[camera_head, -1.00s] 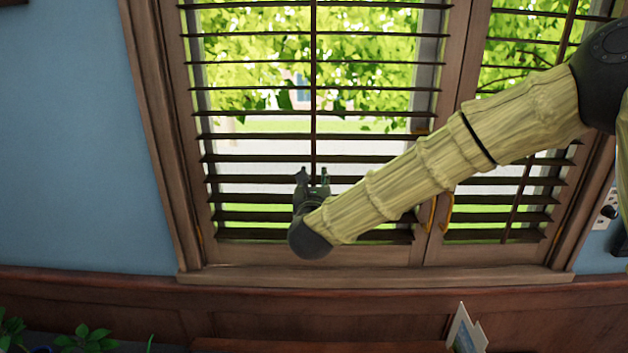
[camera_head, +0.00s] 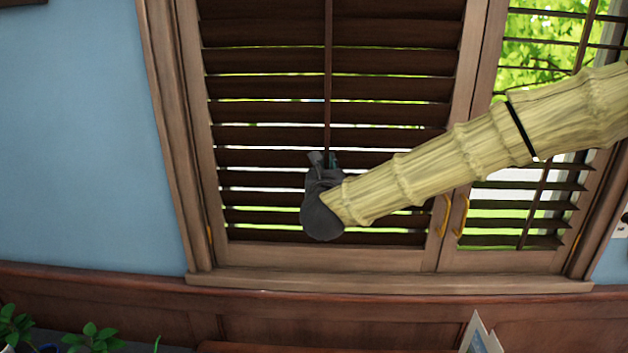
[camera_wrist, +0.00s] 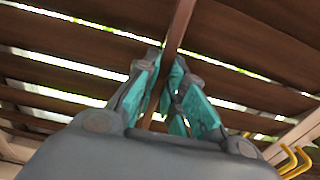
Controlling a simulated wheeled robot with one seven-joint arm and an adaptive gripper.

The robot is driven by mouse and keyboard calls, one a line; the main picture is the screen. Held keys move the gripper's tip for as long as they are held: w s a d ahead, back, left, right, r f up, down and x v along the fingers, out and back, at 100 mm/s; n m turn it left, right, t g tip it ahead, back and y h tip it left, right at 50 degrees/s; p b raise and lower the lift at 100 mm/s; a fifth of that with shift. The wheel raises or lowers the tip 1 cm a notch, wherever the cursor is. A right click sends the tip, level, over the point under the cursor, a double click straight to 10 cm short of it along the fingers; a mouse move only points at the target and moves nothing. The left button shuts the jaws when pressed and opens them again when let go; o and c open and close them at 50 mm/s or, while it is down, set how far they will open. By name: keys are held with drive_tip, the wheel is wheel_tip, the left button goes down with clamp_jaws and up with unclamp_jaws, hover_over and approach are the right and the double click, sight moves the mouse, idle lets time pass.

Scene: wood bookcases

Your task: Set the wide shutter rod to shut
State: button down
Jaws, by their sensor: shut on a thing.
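The wide shutter (camera_head: 270,140) is the left panel in the head view. Its brown slats are tilted nearly closed, with thin bright gaps between them. Its upright rod (camera_head: 328,75) runs down the middle of the slats. My gripper (camera_head: 323,160) is at the lower part of this rod. In the wrist view the teal-padded fingers (camera_wrist: 165,95) are shut on the rod (camera_wrist: 178,28), one on each side. The rod's lower end is partly hidden by my gripper.
The narrower shutter (camera_head: 540,190) on the right has open slats and its own rod (camera_head: 540,195). Yellow handles (camera_head: 459,215) sit between the panels. A sill (camera_head: 380,282) runs below. Plants (camera_head: 90,338) and a card (camera_head: 480,335) stand at the bottom edge.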

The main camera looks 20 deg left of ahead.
drive_tip(key=shift+w+r, duration=0.2)
drive_tip(key=shift+r, duration=0.35)
drive_tip(key=shift+r, duration=0.1)
drive_tip(key=c, duration=1.5)
unclamp_jaws()
drive_tip(key=shift+s+f, duration=0.15)
drive_tip(key=shift+f, duration=0.05)
drive_tip(key=v, duration=1.1)
drive_tip(key=shift+s, duration=0.35)
drive_tip(key=shift+d, duration=0.15)
